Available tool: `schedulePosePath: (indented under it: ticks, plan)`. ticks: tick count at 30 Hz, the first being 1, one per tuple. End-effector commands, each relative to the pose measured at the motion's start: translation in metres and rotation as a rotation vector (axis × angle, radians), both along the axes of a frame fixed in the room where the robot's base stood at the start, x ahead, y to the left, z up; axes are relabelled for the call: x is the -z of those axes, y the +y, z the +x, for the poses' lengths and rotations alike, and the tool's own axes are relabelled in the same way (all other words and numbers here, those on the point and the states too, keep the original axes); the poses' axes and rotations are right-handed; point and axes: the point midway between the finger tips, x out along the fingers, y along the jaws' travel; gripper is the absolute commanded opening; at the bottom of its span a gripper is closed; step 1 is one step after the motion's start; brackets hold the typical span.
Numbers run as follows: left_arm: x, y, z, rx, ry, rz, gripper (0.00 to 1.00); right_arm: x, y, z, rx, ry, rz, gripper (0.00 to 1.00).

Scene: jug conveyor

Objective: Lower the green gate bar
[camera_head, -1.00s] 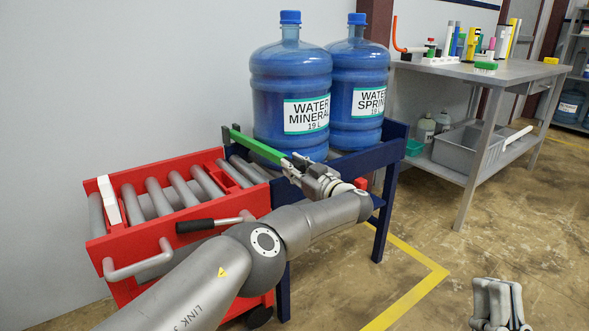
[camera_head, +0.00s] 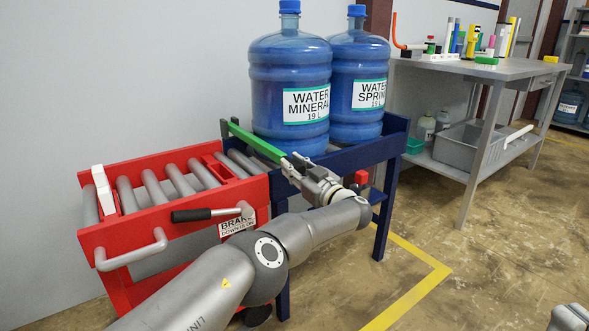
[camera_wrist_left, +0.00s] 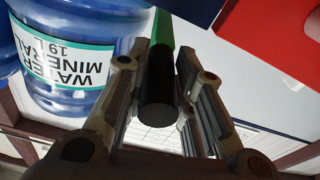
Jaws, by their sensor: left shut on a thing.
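The green gate bar (camera_head: 256,143) slants across the end of the dark blue conveyor, in front of the mineral water jug (camera_head: 291,80). My left gripper (camera_head: 292,164) is at the bar's near end, shut on it. In the left wrist view the bar's black end (camera_wrist_left: 158,88) lies between my left fingers (camera_wrist_left: 166,72), with the green part (camera_wrist_left: 163,28) running away beyond it. A small grey part of my right arm or gripper (camera_head: 570,318) shows at the bottom right corner; its fingers cannot be made out.
A red roller cart (camera_head: 165,215) with a black-gripped brake lever (camera_head: 192,215) stands left of the blue conveyor (camera_head: 352,163). A spring water jug (camera_head: 358,85) stands beside the mineral one. A grey workbench (camera_head: 480,70) is at the right; the floor in front is open.

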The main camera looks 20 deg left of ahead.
Motion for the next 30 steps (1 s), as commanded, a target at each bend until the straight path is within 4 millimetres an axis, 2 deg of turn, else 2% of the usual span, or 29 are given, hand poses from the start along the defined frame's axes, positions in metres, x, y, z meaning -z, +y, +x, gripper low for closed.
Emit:
schedulePosePath:
  ticks: [1, 8, 9, 14, 25, 30]
  plan:
    - [0.0078, -0.0002, -0.0020, -0.005, 0.010, -0.005, 0.00, 0.0005, 0.0001, -0.0001, 0.000, -0.001, 0.000, 0.00]
    - [0.0096, -0.0008, -0.0023, -0.004, 0.013, -0.006, 0.00, 0.0005, 0.0001, -0.0002, 0.000, -0.001, 0.000, 0.00]
    - [0.0097, -0.0009, -0.0024, -0.004, 0.014, -0.007, 0.24, 0.0005, 0.0001, -0.0002, 0.000, -0.001, 0.000, 0.00]
    - [0.0089, -0.0011, -0.0019, -0.002, 0.013, -0.006, 0.45, 0.0004, 0.0001, -0.0003, -0.001, -0.001, 0.000, 0.00]
    - [0.0047, -0.0018, -0.0014, 0.000, 0.007, -0.003, 0.46, 0.0010, -0.0001, 0.0013, 0.001, 0.006, 0.000, 0.00]
    - [0.0055, -0.0091, -0.0060, 0.002, 0.008, -0.003, 0.46, 0.0007, 0.0000, 0.0010, 0.001, 0.004, 0.000, 0.00]
